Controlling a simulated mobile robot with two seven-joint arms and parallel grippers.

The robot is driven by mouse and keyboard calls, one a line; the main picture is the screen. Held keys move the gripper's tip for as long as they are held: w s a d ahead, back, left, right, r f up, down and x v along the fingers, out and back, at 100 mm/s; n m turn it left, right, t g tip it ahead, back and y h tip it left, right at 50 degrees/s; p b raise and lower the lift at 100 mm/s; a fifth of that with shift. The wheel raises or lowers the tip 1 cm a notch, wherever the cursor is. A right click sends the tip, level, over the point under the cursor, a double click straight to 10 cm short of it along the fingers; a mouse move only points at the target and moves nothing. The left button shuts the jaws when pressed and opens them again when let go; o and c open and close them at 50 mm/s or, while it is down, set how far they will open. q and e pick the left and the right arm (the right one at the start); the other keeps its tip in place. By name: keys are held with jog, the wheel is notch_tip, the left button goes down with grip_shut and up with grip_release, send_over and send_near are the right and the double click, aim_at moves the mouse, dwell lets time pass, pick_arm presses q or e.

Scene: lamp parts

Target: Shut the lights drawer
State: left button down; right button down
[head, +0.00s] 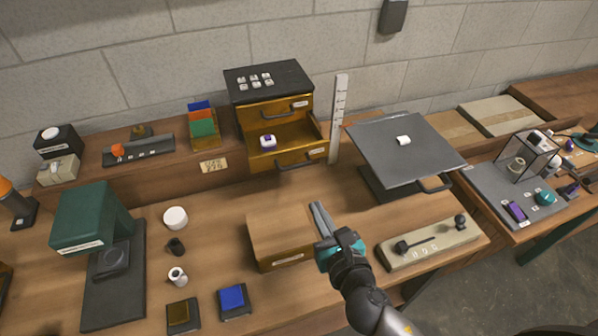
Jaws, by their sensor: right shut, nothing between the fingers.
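A small dark-topped cabinet (268,82) stands at the back against the wall, with two yellow-brown drawers. Its upper drawer (274,112) looks shut. Its lower drawer (291,155) is pulled out, with a dark handle and a pale label too small to read. A small white and purple item (268,141) lies inside it. I cannot read which drawer is the lights one. My right gripper (318,206) is shut and empty, in front of the open drawer and apart from it, beside a wooden box. My left gripper is not in view.
The wooden box (275,240) stands left of my right gripper. A white ruler (339,115) stands upright right of the cabinet. A dark tilted plate (405,150) is further right. A green machine (88,215) is at left. The bench before the open drawer looks clear.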

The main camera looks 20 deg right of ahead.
jog(key=x, duration=1.3)
jog(key=shift+w, duration=0.2)
